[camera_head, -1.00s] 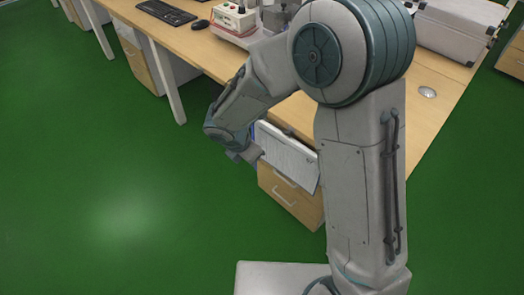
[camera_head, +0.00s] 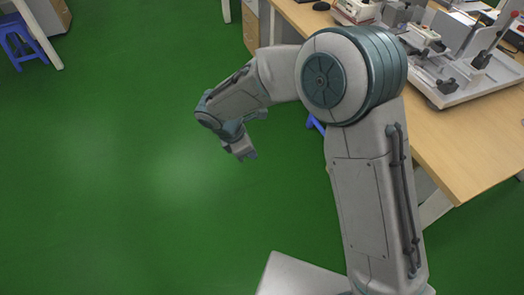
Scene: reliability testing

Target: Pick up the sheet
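No sheet can be made out for certain in the head camera view. My gripper (camera_head: 244,153) hangs low over the green floor, left of the desk, at the end of my bent arm. No sheet shows in it or below it. Its fingers are too small and turned too far to tell whether they are open or shut. My arm hides part of the desk's near left side and what is under it.
A wooden desk (camera_head: 470,160) fills the right side, with metal test equipment (camera_head: 455,75) on it. A blue stool (camera_head: 22,38) stands at the far left. Part of something blue (camera_head: 316,124) shows under the desk. The green floor (camera_head: 110,180) is clear on the left.

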